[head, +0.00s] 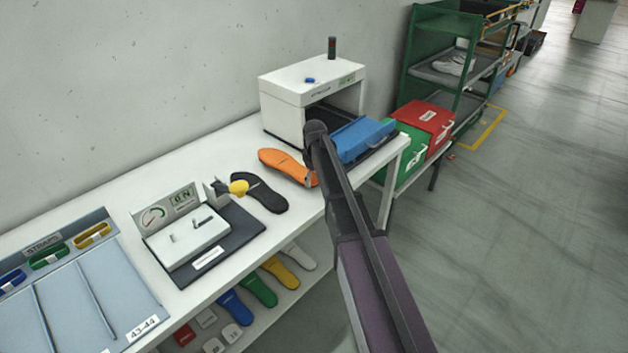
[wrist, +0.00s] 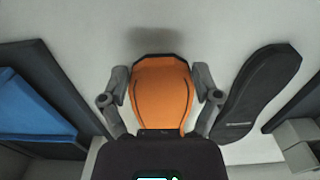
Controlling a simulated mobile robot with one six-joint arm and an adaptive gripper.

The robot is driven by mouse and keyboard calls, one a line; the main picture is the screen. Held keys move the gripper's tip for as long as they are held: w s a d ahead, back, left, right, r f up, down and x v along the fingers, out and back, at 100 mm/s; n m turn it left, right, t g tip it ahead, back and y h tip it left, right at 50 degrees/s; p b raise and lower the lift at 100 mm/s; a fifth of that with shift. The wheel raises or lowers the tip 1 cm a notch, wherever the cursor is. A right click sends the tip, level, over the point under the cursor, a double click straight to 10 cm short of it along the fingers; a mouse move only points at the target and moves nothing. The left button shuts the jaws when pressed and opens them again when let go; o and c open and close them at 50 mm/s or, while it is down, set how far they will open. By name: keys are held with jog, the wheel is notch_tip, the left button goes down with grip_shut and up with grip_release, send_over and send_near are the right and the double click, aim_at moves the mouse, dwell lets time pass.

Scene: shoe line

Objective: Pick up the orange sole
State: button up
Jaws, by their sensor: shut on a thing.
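The orange sole (head: 284,164) is at the table, in front of the white machine, in the head view. In the wrist view the orange sole (wrist: 161,92) sits between the two fingers of my gripper (wrist: 161,97), which is shut on its sides. A shadow shows on the white surface beyond the sole's end. I cannot tell whether the sole touches the table. In the head view my arm hides the gripper and part of the sole.
A black sole (head: 261,192) lies to the left of the orange one; it also shows in the wrist view (wrist: 257,90). The white machine (head: 312,92) with a blue piece (head: 362,139) stands close on the right. A gauge device (head: 188,243) is further left. Red (head: 426,122) and green bins stand beyond the table's end.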

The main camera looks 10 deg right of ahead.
jog(key=s+a+r+p, duration=0.1)
jog(key=s, duration=1.5)
jog(key=shift+a+r, duration=0.3)
jog(key=shift+r, duration=0.05)
